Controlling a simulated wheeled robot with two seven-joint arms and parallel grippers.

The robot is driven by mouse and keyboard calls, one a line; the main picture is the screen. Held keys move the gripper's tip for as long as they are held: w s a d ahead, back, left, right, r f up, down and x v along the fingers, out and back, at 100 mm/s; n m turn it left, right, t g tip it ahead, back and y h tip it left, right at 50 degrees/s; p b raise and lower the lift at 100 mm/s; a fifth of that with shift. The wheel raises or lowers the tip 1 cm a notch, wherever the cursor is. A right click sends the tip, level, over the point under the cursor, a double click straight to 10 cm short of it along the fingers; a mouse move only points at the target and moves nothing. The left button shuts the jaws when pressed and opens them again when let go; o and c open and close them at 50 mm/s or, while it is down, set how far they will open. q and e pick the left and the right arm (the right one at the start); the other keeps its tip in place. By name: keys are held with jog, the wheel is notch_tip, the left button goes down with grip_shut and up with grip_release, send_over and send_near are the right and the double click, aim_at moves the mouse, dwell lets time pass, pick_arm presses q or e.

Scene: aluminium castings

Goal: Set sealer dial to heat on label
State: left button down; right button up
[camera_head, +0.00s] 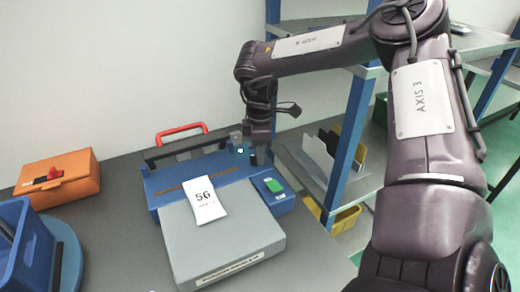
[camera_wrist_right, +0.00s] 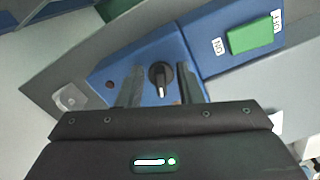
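The blue sealer (camera_head: 160,185) stands on the grey table, with a grey platform at its front. A white label (camera_head: 205,200) on it seems to read "56"; its small print is too small to read. The black dial (camera_wrist_right: 160,74) sits on the blue panel in the right wrist view, its pale pointer mark toward the lower edge. In the head view I cannot make the dial out near the gripper. My right gripper (camera_head: 258,155) points down at the sealer's back right. Its fingers (camera_wrist_right: 161,82) are open, one on each side of the dial, with no clear contact. My left gripper is out of view.
A green switch (camera_head: 273,186) marked ON and OFF is on the sealer's right side. A red handle (camera_head: 182,131) rises at the back. An orange box (camera_head: 60,180) and a blue bin (camera_head: 30,250) stand left. A shelf rack (camera_head: 350,135) stands close on the right.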

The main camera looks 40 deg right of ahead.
grip_shut()
jog(key=shift+f+m+b, duration=0.15)
jog(key=shift+m+b, duration=0.55)
jog(key=shift+b, duration=0.45)
pick_arm(q)
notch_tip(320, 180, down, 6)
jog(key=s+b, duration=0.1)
jog(key=b, duration=0.2)
pick_arm(e)
jog(key=m, duration=0.3)
jog(key=shift+s+a, duration=0.1)
jog(key=shift+a, duration=0.1)
jog(key=m+b, duration=0.3)
jog(key=shift+a+m, duration=0.2)
jog(key=shift+m, duration=0.1)
pick_arm(q)
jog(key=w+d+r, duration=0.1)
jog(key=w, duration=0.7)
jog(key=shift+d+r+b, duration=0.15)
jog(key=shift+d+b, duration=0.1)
jog(key=shift+b, duration=0.1)
pick_arm(e)
jog(key=shift+r+m, duration=0.2)
jog(key=shift+m, duration=0.3)
grip_release()
jog(key=shift+s, duration=0.1)
